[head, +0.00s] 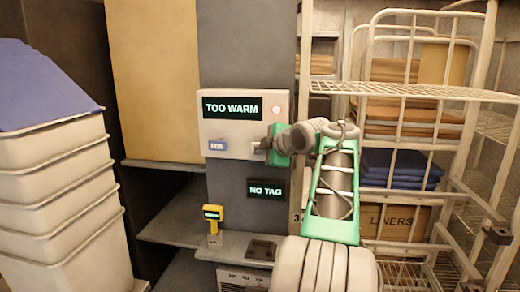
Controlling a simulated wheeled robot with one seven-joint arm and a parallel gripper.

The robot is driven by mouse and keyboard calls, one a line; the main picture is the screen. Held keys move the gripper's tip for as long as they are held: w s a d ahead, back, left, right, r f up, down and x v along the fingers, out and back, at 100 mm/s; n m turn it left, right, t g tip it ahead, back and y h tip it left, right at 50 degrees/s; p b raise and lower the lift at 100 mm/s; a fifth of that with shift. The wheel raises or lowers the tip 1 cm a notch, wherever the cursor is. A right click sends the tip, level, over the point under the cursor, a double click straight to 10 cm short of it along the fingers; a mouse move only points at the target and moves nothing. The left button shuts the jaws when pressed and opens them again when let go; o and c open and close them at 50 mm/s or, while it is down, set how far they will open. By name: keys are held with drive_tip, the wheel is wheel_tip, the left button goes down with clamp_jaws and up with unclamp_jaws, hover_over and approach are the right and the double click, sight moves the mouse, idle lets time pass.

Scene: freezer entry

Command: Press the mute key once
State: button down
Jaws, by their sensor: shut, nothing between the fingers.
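A pale wall panel (234,128) carries a dark display (232,107) reading "TOO WARM" and a lit pinkish-red lamp (276,111). A small pale key (255,147) shows at the lower middle, partly hidden by my gripper. I cannot read which one is the mute key. My gripper (262,145) is shut and empty. Its dark tip is at the panel, over or just right of the pale key; I cannot tell if it touches.
A "NO TAG" display (266,190) hangs below the panel. A yellow handheld device (213,216) and a dark tray (261,250) are on the shelf (228,240). White stacked bins (65,180) stand left. A wire rack (420,92) with folded blue cloths and a "LINERS" box (393,221) stands right.

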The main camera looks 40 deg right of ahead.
drive_tip(key=shift+w+d, duration=0.15)
drive_tip(key=shift+d, duration=0.1)
idle(0.3)
drive_tip(key=shift+s+a+b, duration=0.55)
drive_tip(key=shift+a+b, duration=0.15)
drive_tip(key=shift+s+a+b, duration=0.75)
drive_tip(key=shift+a+b, duration=0.2)
drive_tip(key=shift+a, duration=0.05)
drive_tip(key=shift+s+a+b, duration=0.75)
drive_tip(key=shift+a+b, duration=0.15)
drive_tip(key=shift+a, duration=0.1)
